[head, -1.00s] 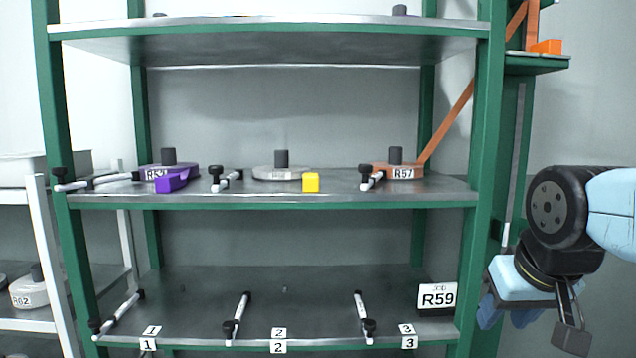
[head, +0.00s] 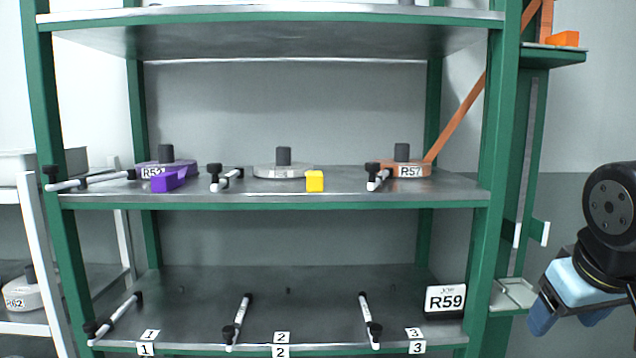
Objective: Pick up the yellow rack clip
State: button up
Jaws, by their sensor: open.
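The yellow rack clip (head: 315,181) is a small block at the front edge of the middle shelf (head: 270,198), right of centre. It stands in front of a pale grey round piece with a dark knob (head: 283,171). My gripper (head: 585,318) is at the lower right, outside the rack and well apart from the clip. Its blue fingers point down and it is open, with nothing seen in it. Part of the gripper runs near the picture's right edge.
A purple clip (head: 170,180) lies left on the same shelf, and an orange piece labelled R57 (head: 402,169) sits right. Black-and-white rods (head: 376,178) lie between the places. A green post (head: 490,150) stands between my gripper and the shelf. An R59 sign (head: 445,299) is on the lower shelf.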

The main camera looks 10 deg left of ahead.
jog(key=w+a+r+n+t+h, duration=0.2)
jog(key=w+a+r+n, duration=0.2)
jog(key=w+n, duration=0.45)
jog(key=n+t+y, duration=0.6)
jog(key=n+t, duration=0.2)
jog(key=n, duration=2)
send_near(314, 174)
jog(key=x, duration=1)
jog(key=shift+w+f, duration=0.1)
jog(key=shift+w, duration=0.05)
jog(key=shift+w+a+f, duration=0.1)
jog(key=shift+w+a, duration=0.05)
jog(key=shift+w, duration=0.5)
